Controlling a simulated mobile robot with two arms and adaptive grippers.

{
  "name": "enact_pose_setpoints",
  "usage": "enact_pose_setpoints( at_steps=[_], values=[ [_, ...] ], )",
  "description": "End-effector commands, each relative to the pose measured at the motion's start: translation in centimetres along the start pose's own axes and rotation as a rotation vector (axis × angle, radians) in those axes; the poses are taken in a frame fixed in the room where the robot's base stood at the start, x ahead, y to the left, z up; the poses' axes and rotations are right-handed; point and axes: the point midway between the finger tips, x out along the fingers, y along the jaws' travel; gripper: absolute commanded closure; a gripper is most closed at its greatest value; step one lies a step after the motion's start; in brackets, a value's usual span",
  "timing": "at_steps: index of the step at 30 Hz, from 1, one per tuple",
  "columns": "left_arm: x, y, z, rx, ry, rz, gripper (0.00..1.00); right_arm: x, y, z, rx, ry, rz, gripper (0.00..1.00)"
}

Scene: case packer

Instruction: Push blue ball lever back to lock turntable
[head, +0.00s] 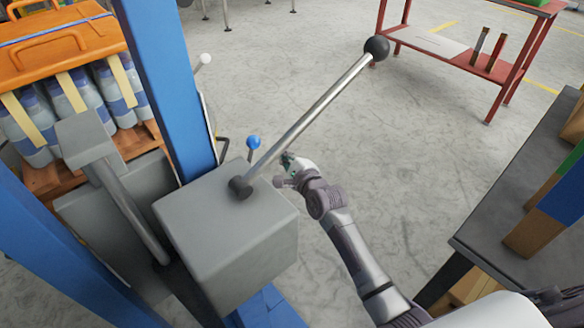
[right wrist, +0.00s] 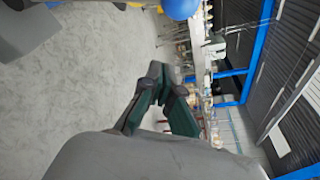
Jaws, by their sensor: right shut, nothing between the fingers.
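The blue ball (head: 254,142) tops a short lever that rises behind the grey box (head: 228,240), by the blue post. It also shows, cut off, at the top edge of the right wrist view (right wrist: 181,8). My right gripper (head: 287,158) is just right of the blue ball, apart from it and touching nothing that I can make out. Its dark green fingers (right wrist: 165,85) are shut and empty in the right wrist view. The lower part of the blue ball's lever is hidden behind the long lever and box. My left gripper is not in view. I cannot make out the turntable.
A long steel lever (head: 312,112) with a black ball (head: 377,48) slants up from the grey box, passing between blue ball and gripper in the picture. A blue post (head: 170,85) and an orange crate head (head: 60,45) over bottles stand left. Open floor lies behind.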

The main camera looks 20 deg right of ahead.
Motion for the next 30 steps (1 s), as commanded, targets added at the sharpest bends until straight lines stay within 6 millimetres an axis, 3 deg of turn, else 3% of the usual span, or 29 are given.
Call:
enact_pose_setpoints(
  at_steps=[1,3,9,24,30],
  values=[
    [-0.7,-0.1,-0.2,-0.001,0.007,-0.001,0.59,1.1,0.1,0.0,-0.002,-0.002,-0.001,1.0],
    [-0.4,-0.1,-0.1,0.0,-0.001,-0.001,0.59,1.1,0.0,1.6,0.004,-0.004,-0.001,1.0],
    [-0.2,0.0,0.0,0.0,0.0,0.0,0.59,1.5,0.0,3.5,0.001,-0.001,-0.001,1.0],
    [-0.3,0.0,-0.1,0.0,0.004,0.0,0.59,1.6,0.0,4.1,-0.006,0.0,-0.002,1.0],
    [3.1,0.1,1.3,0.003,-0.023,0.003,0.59,1.3,0.0,5.2,-0.062,0.0,-0.015,1.0]
  ],
)
